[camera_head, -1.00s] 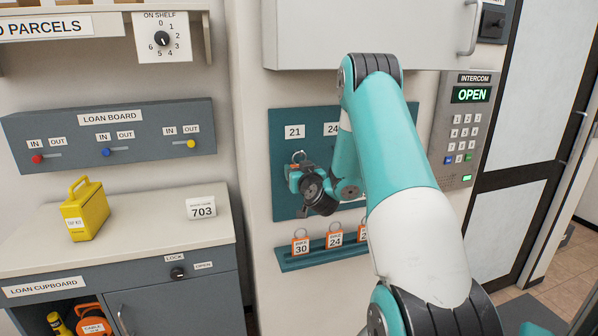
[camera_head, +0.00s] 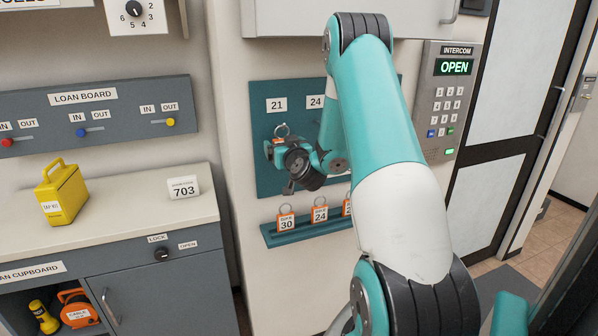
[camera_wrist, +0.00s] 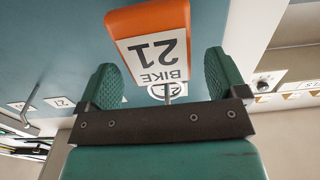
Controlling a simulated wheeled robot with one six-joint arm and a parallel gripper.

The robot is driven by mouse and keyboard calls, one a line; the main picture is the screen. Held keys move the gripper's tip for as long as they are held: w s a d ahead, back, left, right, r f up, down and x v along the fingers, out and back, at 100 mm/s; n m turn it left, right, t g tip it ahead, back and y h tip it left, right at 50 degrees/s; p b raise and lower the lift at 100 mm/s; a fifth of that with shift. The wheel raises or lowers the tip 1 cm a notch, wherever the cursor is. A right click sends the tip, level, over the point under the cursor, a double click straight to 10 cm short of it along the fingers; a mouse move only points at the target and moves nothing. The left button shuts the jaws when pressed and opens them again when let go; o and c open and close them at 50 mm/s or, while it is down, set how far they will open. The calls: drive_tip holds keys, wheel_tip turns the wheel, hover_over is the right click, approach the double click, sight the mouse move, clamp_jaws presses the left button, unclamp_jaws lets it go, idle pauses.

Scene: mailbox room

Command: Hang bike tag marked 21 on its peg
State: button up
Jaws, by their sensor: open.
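The orange bike tag with a white BIKE 21 face (camera_wrist: 150,45) shows upside down in the wrist view, in front of the teal peg board. In the head view its ring (camera_head: 282,130) stands just under the board's 21 label (camera_head: 277,105). The peg is hard to make out, so I cannot tell whether the ring is around it. My gripper (camera_wrist: 163,75) is open, its green fingers on either side of the tag with gaps visible. In the head view my gripper (camera_head: 272,148) is close to the board, and my wrist hides part of the tag.
A teal rack (camera_head: 300,232) below the board holds orange tags, including 30 (camera_head: 286,221) and 24 (camera_head: 320,214). The intercom (camera_head: 445,100) is right of my arm. The cabinet counter (camera_head: 130,205) with a yellow box (camera_head: 62,195) is at left.

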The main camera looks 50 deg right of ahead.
drive_tip(key=b+v, duration=1.5)
drive_tip(key=b, duration=0.4)
drive_tip(key=shift+s, duration=0.3)
drive_tip(key=shift+a, duration=0.1)
drive_tip(key=w+a+f+n+g+y+p, duration=0.1)
drive_tip(key=a+f+n+g+y+p, duration=0.15)
drive_tip(key=a+y, duration=0.65)
drive_tip(key=w+a+f+n+g+y+p, duration=0.2)
drive_tip(key=a+n+y+p, duration=0.15)
drive_tip(key=a, duration=1.15)
drive_tip(key=s+a+f+n+g+y+p, duration=0.1)
drive_tip(key=s+a+n+g+p, duration=0.2)
drive_tip(key=s+a+n+g, duration=0.4)
drive_tip(key=s+a+g, duration=0.3)
drive_tip(key=s+a, duration=0.4)
drive_tip(key=s, duration=0.3)
drive_tip(key=shift+s+f+n+g, duration=0.25)
drive_tip(key=shift+s+n+g, duration=0.05)
drive_tip(key=shift+s+g, duration=0.05)
